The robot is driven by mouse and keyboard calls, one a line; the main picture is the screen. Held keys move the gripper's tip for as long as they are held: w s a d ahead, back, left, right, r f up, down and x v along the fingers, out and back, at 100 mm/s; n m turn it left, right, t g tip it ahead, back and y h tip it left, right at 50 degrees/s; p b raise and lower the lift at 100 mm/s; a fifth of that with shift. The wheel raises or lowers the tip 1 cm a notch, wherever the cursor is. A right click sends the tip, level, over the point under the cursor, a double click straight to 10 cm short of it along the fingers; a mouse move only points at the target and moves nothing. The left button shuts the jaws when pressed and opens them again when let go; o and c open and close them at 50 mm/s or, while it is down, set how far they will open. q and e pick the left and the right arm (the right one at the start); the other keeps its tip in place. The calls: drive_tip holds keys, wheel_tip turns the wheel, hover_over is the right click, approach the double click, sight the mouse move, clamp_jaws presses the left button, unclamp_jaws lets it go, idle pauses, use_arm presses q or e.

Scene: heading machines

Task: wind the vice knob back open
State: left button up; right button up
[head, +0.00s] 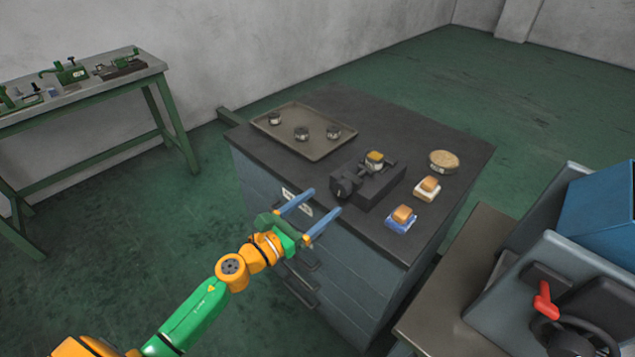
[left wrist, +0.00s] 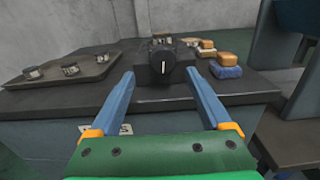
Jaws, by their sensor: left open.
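The dark vice (head: 372,184) stands on the cabinet top near its front edge, with a tan-topped piece (head: 375,158) at its jaws. Its black knob (head: 341,188) faces my left gripper; in the left wrist view the knob (left wrist: 163,66) has a white mark standing near upright. My left gripper (head: 325,201) is open and empty, with blue fingers pointing toward the knob. In the left wrist view the knob lies beyond and between the fingertips (left wrist: 160,74), apart from them. My right gripper is not in view.
A tray (head: 311,154) with several small round parts lies left of the vice. Sponge-like blocks on white (head: 427,189) and blue (head: 401,218) bases and a round tan-topped container (head: 444,161) sit to the right. A machine with a red lever (head: 545,301) stands at the lower right.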

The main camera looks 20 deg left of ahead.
sight(340, 191)
use_arm(q)
drive_tip(key=x, duration=0.6)
drive_tip(key=shift+s+d, duration=0.1)
drive_tip(key=shift+d, duration=0.15)
drive_tip(key=shift+w, duration=0.25)
drive_tip(key=shift+s, duration=0.1)
drive_tip(key=shift+c, duration=0.5)
clamp_jaws()
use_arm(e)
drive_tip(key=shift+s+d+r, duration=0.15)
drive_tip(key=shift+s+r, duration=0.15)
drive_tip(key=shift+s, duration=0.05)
use_arm(q)
drive_tip(key=shift+n, duration=0.3)
